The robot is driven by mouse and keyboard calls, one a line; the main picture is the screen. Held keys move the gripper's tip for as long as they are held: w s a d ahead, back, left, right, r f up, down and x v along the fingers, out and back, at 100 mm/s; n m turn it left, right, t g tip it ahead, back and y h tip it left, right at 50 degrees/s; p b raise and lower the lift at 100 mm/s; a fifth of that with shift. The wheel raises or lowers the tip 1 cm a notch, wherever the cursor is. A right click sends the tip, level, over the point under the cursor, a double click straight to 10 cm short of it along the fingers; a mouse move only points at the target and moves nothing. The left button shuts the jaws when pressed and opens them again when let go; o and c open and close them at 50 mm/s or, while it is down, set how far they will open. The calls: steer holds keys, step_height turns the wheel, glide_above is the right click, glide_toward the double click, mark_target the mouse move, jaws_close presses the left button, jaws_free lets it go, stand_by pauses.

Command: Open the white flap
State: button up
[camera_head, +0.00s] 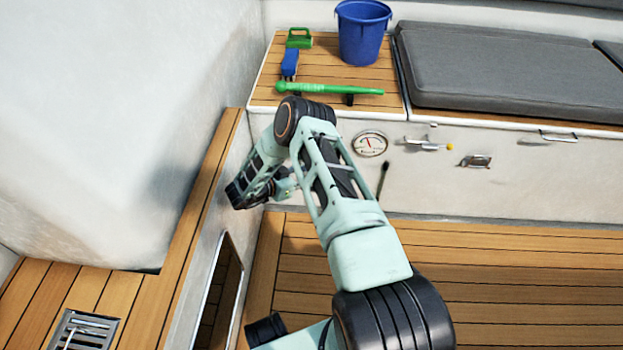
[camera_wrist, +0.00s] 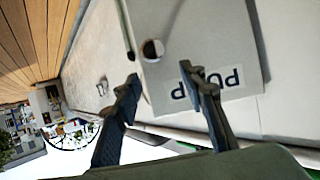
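The white flap (camera_wrist: 225,35) fills the upper middle of the wrist view, looking pale grey. It bears a label reading "PUMP" (camera_wrist: 243,78), seen upside down and partly covered by a finger. A round, partly dark spot (camera_wrist: 152,50), perhaps a finger hole, lies near the flap's left edge. My gripper (camera_wrist: 162,80) is open, its two dark fingers apart, with the tips over the flap's lower part and nothing seen between them. I cannot tell whether they touch it. In the head view my arm reaches to the left side wall; the flap is not clearly seen there.
A blue bucket (camera_head: 362,32), a green brush (camera_head: 298,38) and a green rod-like tool (camera_head: 330,89) are on the bench. A gauge (camera_head: 370,143) and a metal latch (camera_head: 476,161) are on its front. The wooden floor (camera_head: 480,280) at right is clear.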

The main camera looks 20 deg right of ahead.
step_height(320, 180, up, 7)
steer(key=shift+f, duration=0.2)
stand_by(0.3)
